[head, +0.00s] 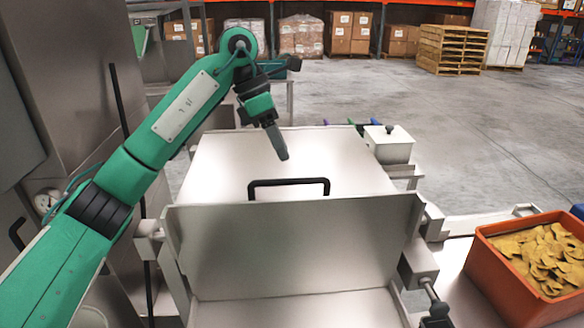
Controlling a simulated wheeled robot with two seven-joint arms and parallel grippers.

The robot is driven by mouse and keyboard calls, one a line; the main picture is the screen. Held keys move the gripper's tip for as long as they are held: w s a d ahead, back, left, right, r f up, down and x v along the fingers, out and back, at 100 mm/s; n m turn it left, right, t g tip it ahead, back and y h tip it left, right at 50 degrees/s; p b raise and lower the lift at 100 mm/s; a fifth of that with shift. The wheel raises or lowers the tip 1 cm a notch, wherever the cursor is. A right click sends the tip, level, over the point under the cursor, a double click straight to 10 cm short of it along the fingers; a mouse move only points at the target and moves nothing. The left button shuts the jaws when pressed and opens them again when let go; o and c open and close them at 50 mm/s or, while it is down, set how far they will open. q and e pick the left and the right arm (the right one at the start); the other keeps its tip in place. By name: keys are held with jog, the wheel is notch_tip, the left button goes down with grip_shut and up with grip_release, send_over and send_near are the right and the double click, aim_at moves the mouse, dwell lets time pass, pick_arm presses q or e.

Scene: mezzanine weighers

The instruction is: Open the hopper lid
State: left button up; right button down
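The hopper lid (230,165) is a flat pale steel panel in the middle of the head view. It lies across the top of the steel machine, and no opening shows around it. A black bar handle (289,182) stands near its front edge. My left gripper (281,150) hangs above the lid, beyond the handle, with its grey fingers pointing down. It looks clear of the handle. The fingers overlap from this side, so their gap is hidden. Nothing shows held in them. My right gripper is out of view.
A steel plate (295,245) stands in front of the lid. A small steel box with a black knob (390,142) is at the lid's right. An orange bin (492,270) of chips sits at the right. Open floor (480,125) lies beyond, with pallets (452,50) and racks behind.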

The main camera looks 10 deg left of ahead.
pick_arm(q)
jog(key=x, duration=0.6)
jog(key=shift+s+f+p, duration=0.1)
jog(key=shift+p, duration=0.2)
jog(key=shift+c, duration=0.3)
grip_shut()
